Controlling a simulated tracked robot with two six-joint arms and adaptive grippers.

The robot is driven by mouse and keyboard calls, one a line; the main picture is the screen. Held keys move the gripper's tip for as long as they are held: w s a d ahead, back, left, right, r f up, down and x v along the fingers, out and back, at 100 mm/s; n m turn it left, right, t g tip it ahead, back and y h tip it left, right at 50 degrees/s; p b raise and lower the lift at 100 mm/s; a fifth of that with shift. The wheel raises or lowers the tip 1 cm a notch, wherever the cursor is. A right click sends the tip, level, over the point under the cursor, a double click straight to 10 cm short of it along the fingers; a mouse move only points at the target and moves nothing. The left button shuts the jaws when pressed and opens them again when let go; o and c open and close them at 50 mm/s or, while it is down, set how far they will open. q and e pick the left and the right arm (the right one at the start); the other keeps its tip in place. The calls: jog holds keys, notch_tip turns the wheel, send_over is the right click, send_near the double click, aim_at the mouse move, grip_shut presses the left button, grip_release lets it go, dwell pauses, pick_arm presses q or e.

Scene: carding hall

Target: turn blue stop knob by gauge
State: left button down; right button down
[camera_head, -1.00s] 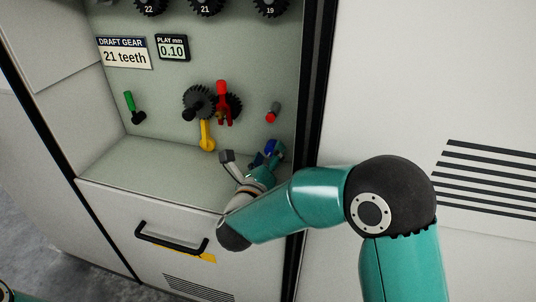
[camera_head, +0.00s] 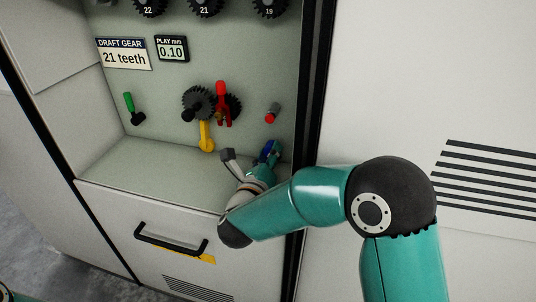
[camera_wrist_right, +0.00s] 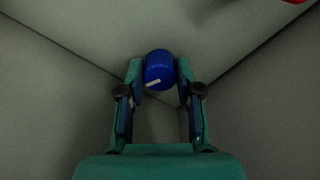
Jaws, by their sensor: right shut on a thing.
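The blue stop knob (camera_wrist_right: 160,68) is round, with a white mark on its face. In the right wrist view it sits between the two fingertips of my right gripper (camera_wrist_right: 159,80), which is shut on it. In the head view the knob (camera_head: 266,151) is low at the right of the recess, partly hidden by my right gripper (camera_head: 268,154). The gauge (camera_head: 172,48) is a small display reading "PLAY mm 0.10" on the back panel. My left gripper is out of the head view.
Dark gears (camera_head: 198,101), a red lever (camera_head: 222,100), a yellow lever (camera_head: 206,135), a green-handled lever (camera_head: 130,105) and a red-tipped peg (camera_head: 271,115) are on the panel. A sign (camera_head: 124,53) reads "21 teeth". The recess shelf (camera_head: 150,165) is clear.

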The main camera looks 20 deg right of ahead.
jog(key=shift+a+f, duration=0.1)
jog(key=shift+n+b, duration=0.6)
jog(key=shift+n, duration=0.4)
jog(key=shift+n+b, duration=0.3)
jog(key=shift+n, duration=0.4)
jog(key=shift+a+n, duration=0.1)
jog(key=shift+n, duration=1.7)
jog(key=c, duration=0.8)
grip_release()
jog(key=shift+o, duration=0.2)
